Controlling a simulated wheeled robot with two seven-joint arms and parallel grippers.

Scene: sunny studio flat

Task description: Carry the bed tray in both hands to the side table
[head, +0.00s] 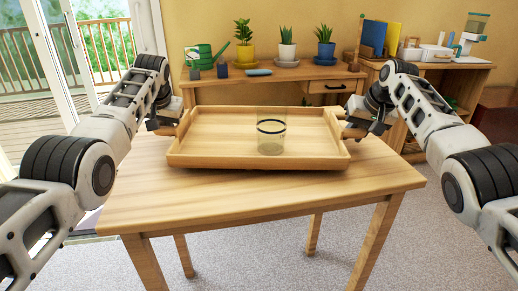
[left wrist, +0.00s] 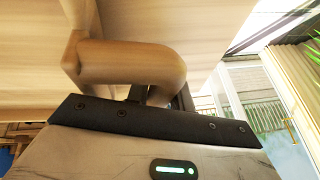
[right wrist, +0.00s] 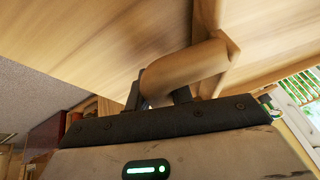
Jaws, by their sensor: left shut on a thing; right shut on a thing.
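The wooden bed tray (head: 215,145) is level, at or just above the top of a light wooden table (head: 250,195); I cannot tell whether it touches. A clear glass with a dark band (head: 271,132) stands upright in the tray, right of its middle. My left gripper (head: 170,127) is shut on the tray's left handle, which shows in the left wrist view (left wrist: 135,62). My right gripper (head: 357,127) is shut on the right handle, seen in the right wrist view (right wrist: 185,75). The fingertips are partly hidden by the handles.
Behind is a wooden bench (head: 300,78) with potted plants (head: 287,50), a green watering can (head: 200,55) and a drawer. A shelf unit (head: 440,75) with books stands at the right. A glass door (head: 50,60) is at the left. Carpet (head: 340,240) shows below the table.

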